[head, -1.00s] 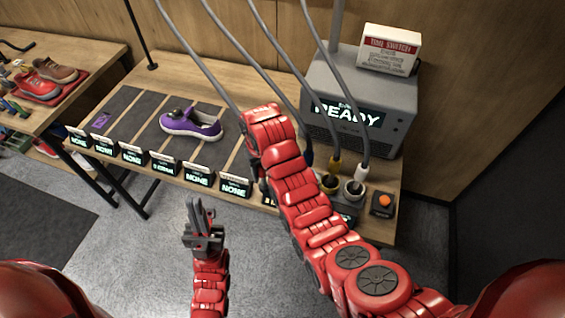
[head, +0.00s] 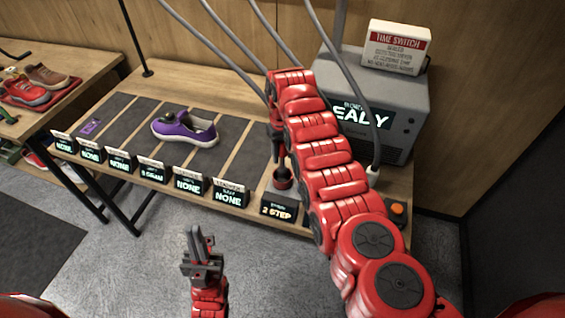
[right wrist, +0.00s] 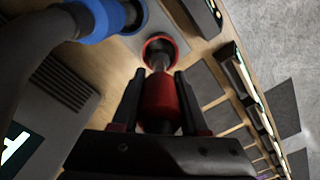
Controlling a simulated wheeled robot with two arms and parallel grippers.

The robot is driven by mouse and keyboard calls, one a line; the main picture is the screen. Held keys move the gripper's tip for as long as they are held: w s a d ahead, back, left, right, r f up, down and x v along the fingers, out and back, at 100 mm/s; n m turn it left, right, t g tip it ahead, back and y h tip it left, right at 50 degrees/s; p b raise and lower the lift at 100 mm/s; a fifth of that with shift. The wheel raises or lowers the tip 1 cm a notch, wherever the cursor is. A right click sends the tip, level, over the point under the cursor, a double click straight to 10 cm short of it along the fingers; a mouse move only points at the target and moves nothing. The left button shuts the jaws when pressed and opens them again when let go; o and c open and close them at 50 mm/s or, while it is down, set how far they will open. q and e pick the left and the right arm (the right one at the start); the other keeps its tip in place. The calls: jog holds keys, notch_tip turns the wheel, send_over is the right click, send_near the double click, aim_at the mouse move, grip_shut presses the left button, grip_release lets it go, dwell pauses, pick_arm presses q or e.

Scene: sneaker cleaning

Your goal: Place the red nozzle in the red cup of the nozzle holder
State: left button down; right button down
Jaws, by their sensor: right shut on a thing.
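My right gripper (right wrist: 157,88) is shut on the red nozzle (right wrist: 159,98), which has a grey tip. The nozzle points at the red-rimmed cup (right wrist: 158,46) of the holder. Its tip is at the cup's mouth; I cannot tell whether it is inside. In the head view the red cup (head: 282,180) is just below the nozzle, and my right arm hides much of the gripper and the other cups. My left gripper (head: 201,248) is empty, in front of the table, and its finger gap is unclear.
A blue nozzle (right wrist: 103,18) sits beside the red cup in the right wrist view. A purple shoe (head: 186,129) lies on the mats. A grey machine (head: 400,105) stands behind my right arm. Several hoses hang above. Small display signs (head: 188,186) line the table's front edge.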

aim_at(283, 168)
notch_tip(283, 168, down, 3)
jog(key=shift+s+b, duration=0.1)
jog(key=shift+b, duration=0.65)
jog(key=shift+f, duration=0.1)
jog(key=shift+c, duration=2.1)
grip_release()
jog(key=shift+r, duration=0.25)
